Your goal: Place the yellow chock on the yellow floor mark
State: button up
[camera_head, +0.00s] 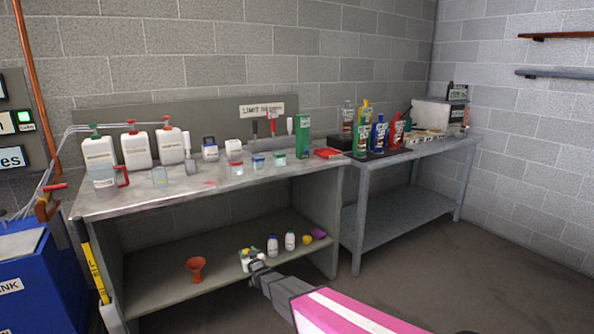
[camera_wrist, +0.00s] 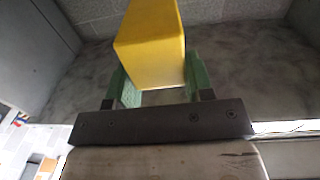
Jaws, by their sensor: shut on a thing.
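The yellow chock (camera_wrist: 150,35) is a plain yellow block in the wrist view. It sits between the two green fingers of my gripper (camera_wrist: 158,78), which is shut on it. Its far end runs out of the top of the picture. In the head view my gripper (camera_head: 257,266) is small, in front of the lower shelf of the left bench. I cannot clearly make out the chock there. The yellow floor mark does not show in either view.
The left bench (camera_head: 130,204) carries jugs and small jars. Its lower shelf (camera_head: 165,290) holds an orange funnel (camera_head: 196,269) and small bottles. A grey table (camera_head: 400,213) with coloured bottles stands to the right. A blue tank (camera_head: 40,290) is at far left. Floor (camera_head: 480,270) at right is clear.

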jog(key=w+d+r+m+t+h, duration=0.15)
jog(key=w+d+r, duration=0.25)
jog(key=d+r, duration=0.7)
jog(key=w+d+r+m+h, duration=0.1)
jog(key=w+d+r+h, duration=0.45)
jog(key=r, duration=0.85)
jog(key=s+d+r+m, duration=0.1)
jog(key=s+d+r, duration=0.2)
jog(key=d+r, duration=0.9)
jog(key=s+d+r+m+h, duration=0.1)
jog(key=s+d+r+m, duration=0.1)
jog(key=d+r, duration=1)
jog(key=shift+s+d+r+t, duration=0.15)
jog(key=shift+s+r+t, duration=0.2)
jog(key=shift+s, duration=0.5)
jog(key=shift+f, duration=0.1)
